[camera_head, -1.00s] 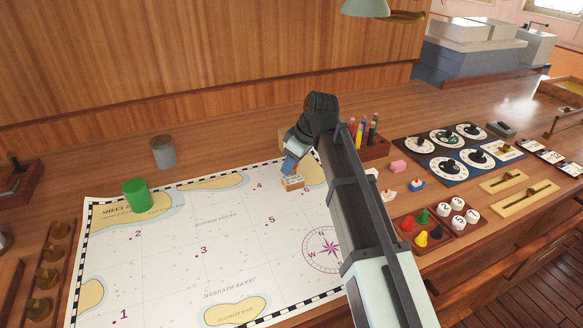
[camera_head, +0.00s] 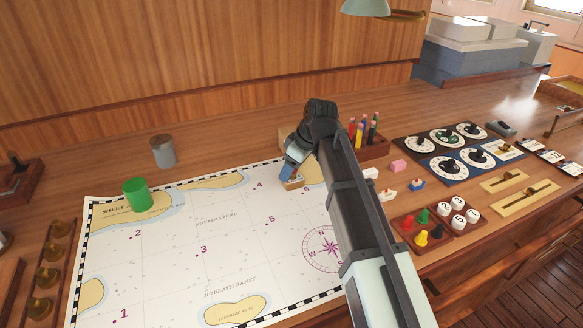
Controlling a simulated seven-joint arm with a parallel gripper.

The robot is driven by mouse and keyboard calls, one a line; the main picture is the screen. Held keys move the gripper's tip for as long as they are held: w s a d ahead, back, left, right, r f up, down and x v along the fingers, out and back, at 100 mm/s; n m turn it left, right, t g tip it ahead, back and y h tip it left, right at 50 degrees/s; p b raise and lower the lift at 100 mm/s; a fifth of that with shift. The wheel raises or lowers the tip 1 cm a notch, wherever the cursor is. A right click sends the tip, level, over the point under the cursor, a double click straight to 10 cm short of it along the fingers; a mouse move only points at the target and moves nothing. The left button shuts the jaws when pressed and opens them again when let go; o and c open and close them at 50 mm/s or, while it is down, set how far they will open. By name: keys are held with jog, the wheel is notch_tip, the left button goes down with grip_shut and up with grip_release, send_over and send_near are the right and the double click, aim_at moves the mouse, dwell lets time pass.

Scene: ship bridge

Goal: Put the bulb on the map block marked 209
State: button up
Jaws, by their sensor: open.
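My gripper (camera_head: 290,179) is open and low over the upper part of the sea chart (camera_head: 230,245), with the arm reaching in from the right.
A rack of coloured pens (camera_head: 369,138) is right of my arm. Dial panels (camera_head: 447,150) and a tray of pegs (camera_head: 423,228) lie farther right. The chart's middle is clear.

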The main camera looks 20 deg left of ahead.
jog(key=shift+r, duration=0.1)
jog(key=v, duration=1.2)
